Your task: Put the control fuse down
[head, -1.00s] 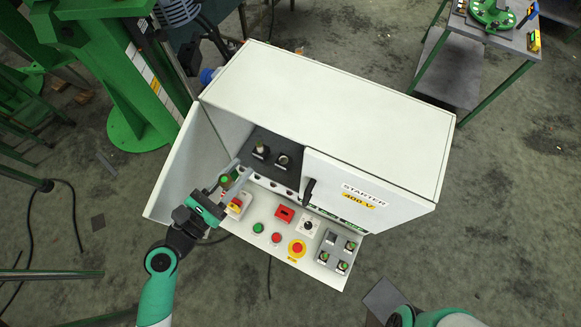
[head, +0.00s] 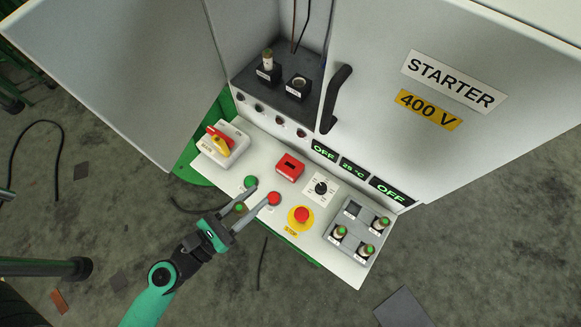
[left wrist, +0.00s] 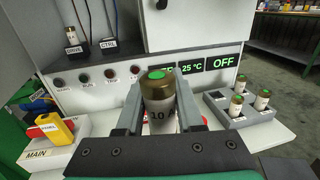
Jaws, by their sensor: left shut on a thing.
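My left gripper (head: 262,194) is shut on a fuse (left wrist: 158,92) with a green top, a brass cap and a pale body marked 10. The fuse stands roughly upright between the fingers; its lower end is hidden in the left wrist view. In the head view the fuse (head: 239,208) shows small between the fingers, by the front edge of the panel. The CTRL socket (head: 297,88) is empty. The DRIVE socket (head: 266,76) beside it holds a fuse. A grey tray (head: 344,256) at the panel's right holds three green-topped fuses; its back-left slot is empty. My right gripper is not in view.
The sloped panel (head: 262,160) carries a red-yellow main switch (head: 220,141), a green button (head: 250,182), a red button (head: 274,198), a black knob (head: 321,188) and a yellow-ringed stop button (head: 301,215). The cabinet door with its black handle (head: 337,97) stands right of the sockets.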

